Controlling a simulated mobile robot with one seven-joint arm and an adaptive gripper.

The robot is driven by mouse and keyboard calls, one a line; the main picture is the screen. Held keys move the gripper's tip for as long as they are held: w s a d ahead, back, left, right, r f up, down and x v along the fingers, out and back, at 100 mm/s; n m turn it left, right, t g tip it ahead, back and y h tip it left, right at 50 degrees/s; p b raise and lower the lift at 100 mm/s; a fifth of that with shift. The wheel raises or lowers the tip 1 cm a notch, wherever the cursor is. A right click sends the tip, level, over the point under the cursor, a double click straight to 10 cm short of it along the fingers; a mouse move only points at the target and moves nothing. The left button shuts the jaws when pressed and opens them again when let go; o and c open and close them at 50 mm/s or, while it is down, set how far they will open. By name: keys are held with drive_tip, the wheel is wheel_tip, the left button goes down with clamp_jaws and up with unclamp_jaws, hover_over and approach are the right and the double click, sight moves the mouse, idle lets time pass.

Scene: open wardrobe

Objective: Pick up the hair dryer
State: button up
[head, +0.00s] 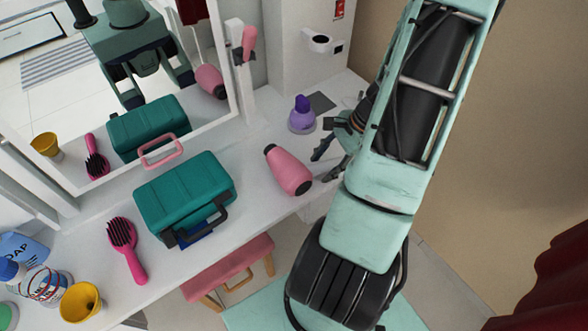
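My gripper (320,168) is just right of the hair dryer, low over the vanity top. Its two dark fingers are spread apart, with nothing visible between them. I cannot tell whether a fingertip touches the dryer. My arm hides part of the gripper.
A purple bottle (302,116) stands behind the gripper. A teal case (184,198) is left of the dryer, with a pink hairbrush (127,248) and yellow cup (81,302) further left. A mirror (222,108) stands behind. A pink stool (231,268) is below the front edge.

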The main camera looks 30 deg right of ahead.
clamp_jaws()
drive_tip(key=shift+r, duration=0.1)
idle(0.3)
